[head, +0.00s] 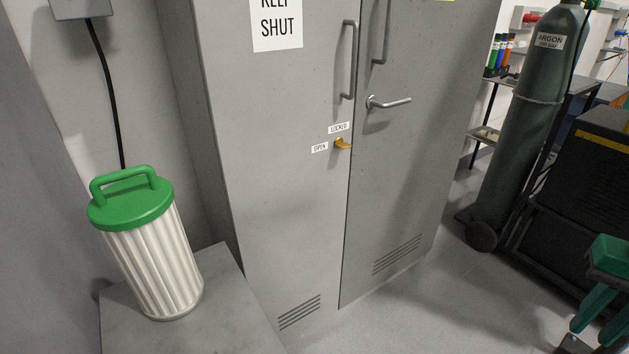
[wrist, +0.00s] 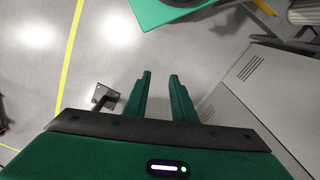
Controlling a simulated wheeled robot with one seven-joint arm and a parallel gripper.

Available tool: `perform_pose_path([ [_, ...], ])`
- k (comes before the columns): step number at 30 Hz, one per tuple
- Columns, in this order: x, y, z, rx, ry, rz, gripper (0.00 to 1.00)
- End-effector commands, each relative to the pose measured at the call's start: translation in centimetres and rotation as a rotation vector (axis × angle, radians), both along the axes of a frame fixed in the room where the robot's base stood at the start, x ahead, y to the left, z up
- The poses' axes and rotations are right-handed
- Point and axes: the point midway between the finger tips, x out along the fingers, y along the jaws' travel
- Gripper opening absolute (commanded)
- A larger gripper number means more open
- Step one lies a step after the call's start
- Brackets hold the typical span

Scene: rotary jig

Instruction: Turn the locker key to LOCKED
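The brass locker key (head: 343,144) sits in the left grey locker door (head: 290,200), near the seam between the doors. A LOCKED label (head: 339,128) is above it and an OPEN label (head: 320,147) is to its left. The key is small here, and I cannot tell exactly which way it is turned. My gripper (head: 594,332) is low at the right edge of the head view, well away from the key. In the wrist view my gripper (wrist: 160,76) has its two green fingers apart, with only floor between them. The key does not show there.
A lever handle (head: 388,102) and bar handles (head: 350,60) stick out near the key. A green-lidded ribbed canister (head: 150,245) stands on a grey block at left. An argon cylinder (head: 520,130) and a dark machine (head: 580,190) stand at right. Floor before the locker is open.

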Motion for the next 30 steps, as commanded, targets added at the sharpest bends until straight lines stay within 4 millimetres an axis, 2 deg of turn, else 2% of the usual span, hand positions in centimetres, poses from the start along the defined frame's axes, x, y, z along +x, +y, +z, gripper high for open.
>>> perform_pose_path([
  [5, 5.7, -2.7, -1.9, -0.153, -0.052, 0.072, 0.23],
  [10, 13.1, -5.4, -3.0, -0.387, -0.145, 0.2, 0.23],
  [14, 19.1, -6.0, -2.8, -0.581, -0.229, 0.338, 0.23],
  [17, 23.8, -5.3, -2.0, -0.731, -0.305, 0.465, 0.23],
  [20, 28.4, -3.1, -0.9, -0.88, -0.39, 0.616, 0.23],
  [23, 32.7, 0.6, 0.6, -1.025, -0.489, 0.784, 0.23],
  [26, 36.5, 6.0, 2.0, -1.162, -0.601, 0.972, 0.23],
  [29, 39.1, 12.9, 3.1, -1.287, -0.725, 1.176, 0.23],
  [30, 39.7, 15.9, 3.4, -1.332, -0.776, 1.258, 0.23],
])
